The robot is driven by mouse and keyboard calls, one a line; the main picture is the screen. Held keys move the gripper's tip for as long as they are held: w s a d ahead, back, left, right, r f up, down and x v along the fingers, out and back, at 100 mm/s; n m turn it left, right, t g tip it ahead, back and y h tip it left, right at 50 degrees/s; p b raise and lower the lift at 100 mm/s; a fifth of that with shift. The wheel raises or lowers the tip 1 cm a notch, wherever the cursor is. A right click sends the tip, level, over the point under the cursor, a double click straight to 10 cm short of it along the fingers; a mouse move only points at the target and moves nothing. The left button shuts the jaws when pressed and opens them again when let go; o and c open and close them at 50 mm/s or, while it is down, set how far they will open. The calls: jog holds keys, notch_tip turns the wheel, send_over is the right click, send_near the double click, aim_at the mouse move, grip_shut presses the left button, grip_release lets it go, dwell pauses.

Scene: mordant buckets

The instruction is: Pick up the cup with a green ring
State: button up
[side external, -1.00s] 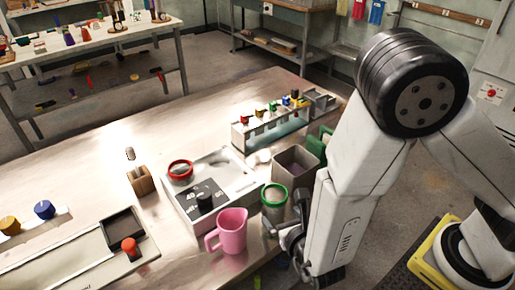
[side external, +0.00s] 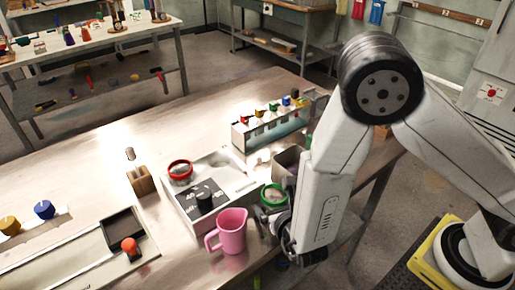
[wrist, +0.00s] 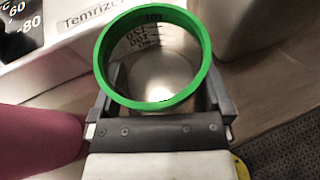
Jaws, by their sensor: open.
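The cup with a green ring (side external: 273,197) stands upright on the bench, right of the pink jug (side external: 232,232) and beside the white tray unit. In the side view my arm partly covers it. In the wrist view its green rim (wrist: 152,104) is large, and I look down into its pale inside, where dark markings show. My gripper (wrist: 167,88) is open, with one finger on each side of the cup. I cannot tell whether either finger touches it. The gripper also shows low beside the cup in the side view (side external: 277,232).
The pink jug (wrist: 35,145) is close on the left of my gripper. A white tray unit (side external: 225,172) holds a red-ringed dish (side external: 180,170). A grey bin (side external: 287,160) stands behind the cup, partly hidden. A rack of coloured bottles (side external: 270,125) is farther back.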

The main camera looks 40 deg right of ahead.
dwell(0.3)
jog(key=c, duration=1.2)
jog(key=shift+o, duration=0.2)
jog(key=shift+r, duration=0.35)
notch_tip(320, 180, up, 9)
dwell(0.7)
jog(key=shift+r, duration=0.15)
dwell(0.7)
